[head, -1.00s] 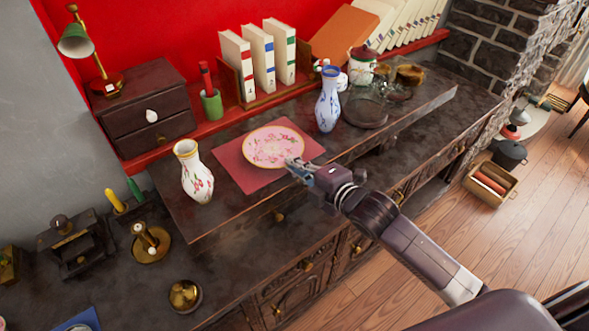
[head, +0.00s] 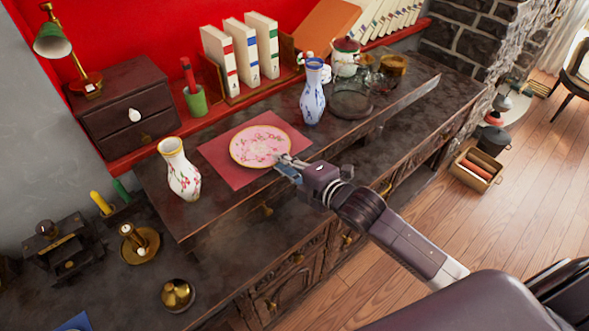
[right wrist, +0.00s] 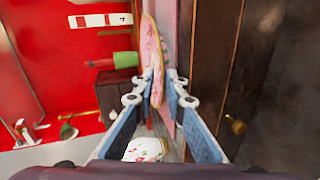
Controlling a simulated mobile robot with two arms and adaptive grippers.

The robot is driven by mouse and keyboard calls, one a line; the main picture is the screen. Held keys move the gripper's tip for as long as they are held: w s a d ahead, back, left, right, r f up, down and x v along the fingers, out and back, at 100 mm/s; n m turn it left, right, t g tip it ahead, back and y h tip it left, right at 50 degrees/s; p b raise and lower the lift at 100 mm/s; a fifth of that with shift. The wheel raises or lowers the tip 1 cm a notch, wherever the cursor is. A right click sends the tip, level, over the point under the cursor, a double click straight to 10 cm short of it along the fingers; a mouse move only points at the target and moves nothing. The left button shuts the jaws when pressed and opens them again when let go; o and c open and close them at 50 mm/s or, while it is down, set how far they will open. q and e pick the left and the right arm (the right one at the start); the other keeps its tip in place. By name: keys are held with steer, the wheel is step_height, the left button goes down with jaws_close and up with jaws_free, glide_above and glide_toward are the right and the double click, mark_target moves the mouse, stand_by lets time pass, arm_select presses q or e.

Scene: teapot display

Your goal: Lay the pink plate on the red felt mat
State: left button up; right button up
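The pink plate (head: 260,146), with a flower pattern and a gold rim, is level over the middle of the red felt mat (head: 222,163). The mat lies on the raised dark wooden shelf. My right gripper (head: 283,163) reaches in from the right at the plate's near right rim. In the right wrist view its two fingers (right wrist: 158,88) are on either side of the rim of the plate (right wrist: 153,45), which shows nearly edge-on. The plate is very close to the mat; I cannot tell whether it touches. My left gripper is not in view.
A white flowered vase (head: 180,170) stands left of the mat. A green cup (head: 196,101) and upright books (head: 240,55) are behind. The shelf's front edge is close below the mat.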

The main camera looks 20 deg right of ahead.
steer(key=v, duration=1.1)
steer(key=shift+s+b, duration=0.35)
steer(key=shift+b, duration=0.05)
steer(key=shift+d, duration=0.1)
